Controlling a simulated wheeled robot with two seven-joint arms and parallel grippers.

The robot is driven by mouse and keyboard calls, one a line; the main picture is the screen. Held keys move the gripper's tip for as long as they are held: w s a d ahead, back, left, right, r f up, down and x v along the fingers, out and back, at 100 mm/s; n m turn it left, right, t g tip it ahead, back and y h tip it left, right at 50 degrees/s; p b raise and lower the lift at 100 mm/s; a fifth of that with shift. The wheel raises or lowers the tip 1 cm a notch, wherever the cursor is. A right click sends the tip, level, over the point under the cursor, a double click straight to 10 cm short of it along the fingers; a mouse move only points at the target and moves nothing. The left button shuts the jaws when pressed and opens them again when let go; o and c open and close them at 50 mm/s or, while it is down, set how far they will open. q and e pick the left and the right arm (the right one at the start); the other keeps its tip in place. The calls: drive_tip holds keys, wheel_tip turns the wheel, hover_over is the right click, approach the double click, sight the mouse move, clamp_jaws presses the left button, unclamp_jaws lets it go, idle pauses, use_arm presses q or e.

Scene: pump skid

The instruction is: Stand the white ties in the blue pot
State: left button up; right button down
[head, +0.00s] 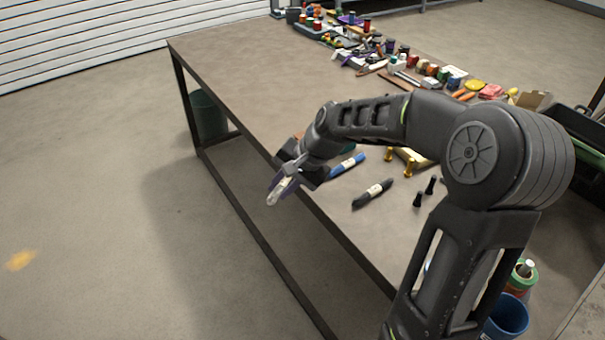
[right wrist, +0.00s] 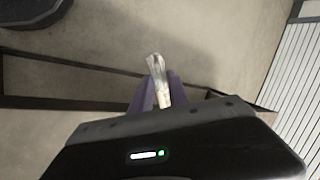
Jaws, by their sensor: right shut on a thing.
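My right gripper (head: 287,180) is shut on the white ties (head: 273,197), a pale, slim bundle. It holds them out past the table's near-left edge, over the floor. In the right wrist view the white ties (right wrist: 157,72) stick out from between the purple fingers (right wrist: 157,98); their held end is hidden. The blue pot (head: 510,314) is at the bottom right of the head view, far from this gripper and partly hidden behind my right arm. Its inside looks dark, and I cannot tell what it holds. My left gripper is not in view.
On the table (head: 240,75) lie a blue bundle (head: 347,165) and a black bundle (head: 373,193), with small black pegs (head: 430,186) nearby. Tape rolls (head: 521,274) stand beside the pot. Clutter fills the far right side. The table's left part is clear.

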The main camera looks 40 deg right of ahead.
drive_tip(key=w+a+f+n+g+y, duration=0.1)
drive_tip(key=a+f+n+g, duration=0.1)
drive_tip(key=a+n, duration=0.4)
drive_tip(key=a+f+n+g+y, duration=0.1)
drive_tip(key=a+n+g, duration=0.2)
drive_tip(key=a+n, duration=0.2)
drive_tip(key=shift+w+a+f+n+y, duration=0.35)
drive_tip(key=shift+w+a+n+y, duration=0.05)
